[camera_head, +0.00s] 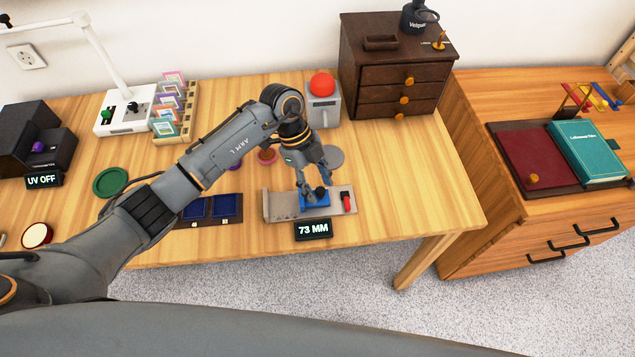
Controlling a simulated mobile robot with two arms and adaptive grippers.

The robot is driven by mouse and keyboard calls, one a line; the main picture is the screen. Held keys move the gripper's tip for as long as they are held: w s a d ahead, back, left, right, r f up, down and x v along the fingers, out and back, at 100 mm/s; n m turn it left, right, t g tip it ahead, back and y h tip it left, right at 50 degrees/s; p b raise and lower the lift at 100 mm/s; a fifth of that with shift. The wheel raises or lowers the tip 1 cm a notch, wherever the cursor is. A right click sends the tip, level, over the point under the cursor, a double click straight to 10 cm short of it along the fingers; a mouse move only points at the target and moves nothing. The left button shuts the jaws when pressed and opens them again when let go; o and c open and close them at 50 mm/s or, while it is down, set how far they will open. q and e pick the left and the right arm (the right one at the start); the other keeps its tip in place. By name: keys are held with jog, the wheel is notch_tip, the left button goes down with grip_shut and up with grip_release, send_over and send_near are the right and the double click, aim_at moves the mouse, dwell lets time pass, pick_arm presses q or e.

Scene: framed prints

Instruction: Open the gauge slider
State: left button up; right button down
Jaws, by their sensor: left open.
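The gauge (283,207) is a pale grey tray-like base near the table's front edge. Its blue slider (315,199) sits on the base, right of its middle, with a dark knob on top. A red piece (346,202) stands at the base's right end. A black display (313,229) in front reads "73 MM". My left gripper (311,191) is open, pointing down at the blue slider, with its fingertips around or beside the dark knob; I cannot tell whether they touch it. The fingers partly hide the slider. My right gripper is not in view.
Dark blue panels (210,209) lie left of the gauge. A grey box with a red dome (322,86) and a dark drawer cabinet (392,75) stand behind. A green disc (110,182) lies at left. The table right of the gauge is clear.

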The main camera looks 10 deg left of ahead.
pick_arm(q)
jog(key=v, duration=1.2)
jog(key=shift+f, duration=0.1)
